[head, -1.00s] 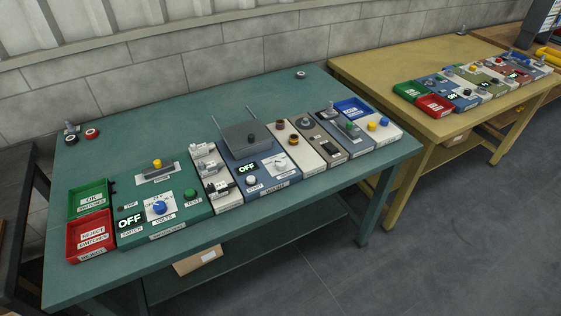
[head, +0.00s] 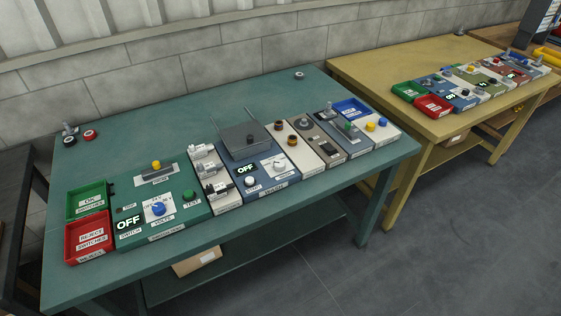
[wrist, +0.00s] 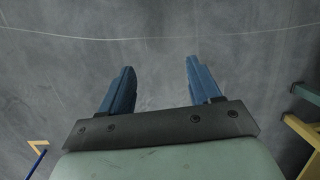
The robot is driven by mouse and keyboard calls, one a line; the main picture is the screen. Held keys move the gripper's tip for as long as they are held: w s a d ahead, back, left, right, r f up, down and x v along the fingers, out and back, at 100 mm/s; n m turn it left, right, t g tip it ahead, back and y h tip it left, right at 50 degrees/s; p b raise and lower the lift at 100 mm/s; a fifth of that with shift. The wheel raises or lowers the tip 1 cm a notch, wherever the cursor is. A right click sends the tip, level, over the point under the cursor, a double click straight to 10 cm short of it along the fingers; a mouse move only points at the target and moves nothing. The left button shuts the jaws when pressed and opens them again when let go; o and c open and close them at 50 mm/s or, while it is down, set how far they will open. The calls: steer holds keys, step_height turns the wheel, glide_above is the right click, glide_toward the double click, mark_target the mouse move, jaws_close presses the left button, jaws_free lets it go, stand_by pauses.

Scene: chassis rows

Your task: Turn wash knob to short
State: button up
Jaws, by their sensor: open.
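The blue panel (head: 262,184) in the middle of the green table's row carries a grey lidded tank (head: 245,138), a lit OFF display (head: 246,168), a small white button (head: 252,182) and a white knob (head: 279,165) on a white plate. This white knob may be the wash knob; its labels and setting are too small to read. My gripper (wrist: 160,65) shows only in the wrist view. Its two blue fingers are apart with nothing between them, over grey floor. No knob shows in that view.
Left of the blue panel are white switch blocks (head: 215,190) and a green panel with a blue knob (head: 158,208). Green (head: 86,190) and red (head: 66,240) bins stand at far left. A yellow table (head: 400,60) with a similar row stands right.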

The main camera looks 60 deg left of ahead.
steer(key=w+a+r+n+t, duration=0.3)
steer(key=w+a+r, duration=0.95)
steer(key=w, duration=0.25)
steer(key=w+a+r+n, duration=0.1)
steer(key=a+r+n, duration=0.3)
steer(key=a, duration=0.8)
steer(key=w+a+r+n, duration=0.1)
steer(key=a+r+n, duration=0.1)
steer(key=a+r, duration=0.65)
steer(key=n, duration=1.1)
glide_toward(281, 163)
step_height(281, 163, down, 9)
steer(key=shift+f, duration=0.1)
steer(key=shift+c, duration=0.2)
